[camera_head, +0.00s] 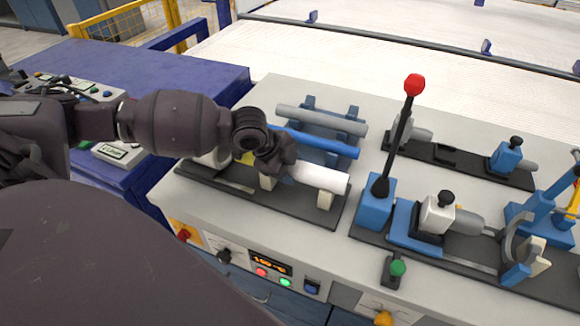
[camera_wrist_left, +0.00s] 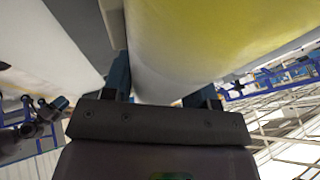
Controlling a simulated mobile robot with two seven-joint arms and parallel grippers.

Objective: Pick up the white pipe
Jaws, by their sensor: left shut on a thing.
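The white pipe (camera_head: 320,177) lies along the front of the left fixture, over small cream supports on a dark base. It also fills the upper part of the left wrist view (camera_wrist_left: 165,45), with a yellow area beside the white. My left gripper (camera_head: 277,164) is shut on the pipe from above, near its middle, and hides that part. In the left wrist view the pipe lies very close, between the gripper's fingers (camera_wrist_left: 160,92). I cannot tell whether the pipe is clear of its supports.
Behind the white pipe, a blue pipe (camera_head: 325,142) and a grey pipe (camera_head: 322,119) lie on a blue rack. To the right stand a red-knobbed lever (camera_head: 400,135) and a clamping fixture (camera_head: 440,225). Buttons and a display (camera_head: 270,263) line the bench's front.

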